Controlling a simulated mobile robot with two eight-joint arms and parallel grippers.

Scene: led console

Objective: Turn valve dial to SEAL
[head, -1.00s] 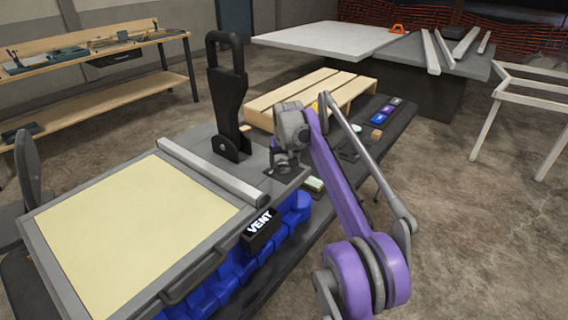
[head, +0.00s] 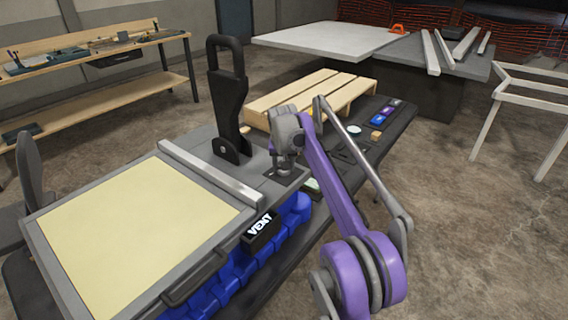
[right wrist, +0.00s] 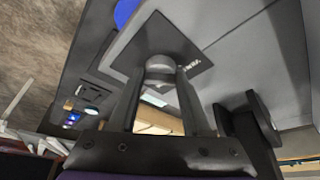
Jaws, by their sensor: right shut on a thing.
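The valve dial (right wrist: 160,68) is a small round grey knob on a dark square plate (right wrist: 150,35) in the right wrist view. In the head view the plate (head: 291,178) lies at the right end of the grey console (head: 203,138), and my gripper hides the knob. My right gripper (right wrist: 160,85) is shut on the dial, one finger on each side; it also shows in the head view (head: 284,169), pointing down. White lettering beside the plate is too small to read. A black tag (head: 261,231) on the console's front reads VENT. My left gripper is out of view.
A tall black lever handle (head: 228,95) stands close left of my right gripper. A grey bar (head: 212,173) crosses the console beside a pale yellow panel (head: 135,230). A wooden pallet (head: 315,95) and small coloured blocks (head: 387,111) lie behind.

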